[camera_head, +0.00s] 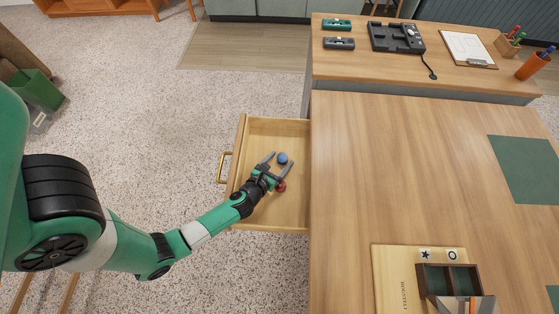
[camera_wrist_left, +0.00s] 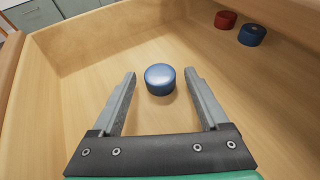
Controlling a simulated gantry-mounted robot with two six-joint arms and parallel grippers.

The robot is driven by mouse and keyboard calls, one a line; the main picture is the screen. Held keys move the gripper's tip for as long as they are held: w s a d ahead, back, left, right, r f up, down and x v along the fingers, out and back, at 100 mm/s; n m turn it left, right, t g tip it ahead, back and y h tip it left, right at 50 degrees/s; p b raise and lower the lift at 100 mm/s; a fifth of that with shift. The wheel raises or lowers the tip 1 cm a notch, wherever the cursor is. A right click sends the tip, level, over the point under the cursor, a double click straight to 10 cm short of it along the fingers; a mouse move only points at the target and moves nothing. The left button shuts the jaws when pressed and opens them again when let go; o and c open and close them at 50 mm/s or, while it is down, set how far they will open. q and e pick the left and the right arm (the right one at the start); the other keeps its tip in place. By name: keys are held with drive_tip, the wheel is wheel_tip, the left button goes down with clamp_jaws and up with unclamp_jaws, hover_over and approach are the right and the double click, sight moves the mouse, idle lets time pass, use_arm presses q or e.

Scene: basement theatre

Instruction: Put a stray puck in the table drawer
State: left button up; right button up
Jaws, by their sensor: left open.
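The table drawer (camera_head: 246,130) is pulled open at the left of the table. My left gripper (camera_head: 279,161) is inside it, open, pointing toward the drawer's back right. A blue puck (camera_head: 282,158) lies on the drawer floor between the fingertips; I cannot tell whether they touch it. In the left wrist view the blue puck (camera_wrist_left: 160,79) sits between the open fingers with gaps on both sides. A red puck (camera_head: 281,187) lies beside the gripper. The red puck (camera_wrist_left: 225,19) and a second, dark blue puck (camera_wrist_left: 252,35) show at upper right in the wrist view.
The wooden table (camera_head: 400,170) has a wide bare top. A dark two-compartment box (camera_head: 472,270) stands on a light board (camera_head: 393,275) at the front. A back shelf holds a black device (camera_head: 396,38), a clipboard (camera_head: 468,48) and pen cups (camera_head: 532,66).

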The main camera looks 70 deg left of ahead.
use_arm(q)
drive_tip(key=shift+r, duration=0.25)
drive_tip(key=p+v, duration=0.1)
drive_tip(key=v, duration=1)
drive_tip(key=shift+s+d+f, duration=0.1)
drive_tip(key=shift+d+f, duration=0.05)
drive_tip(key=shift+d, duration=0.05)
drive_tip(key=shift+s+d+r, duration=0.15)
drive_tip(key=shift+s+r, duration=0.05)
drive_tip(key=shift+s, duration=0.1)
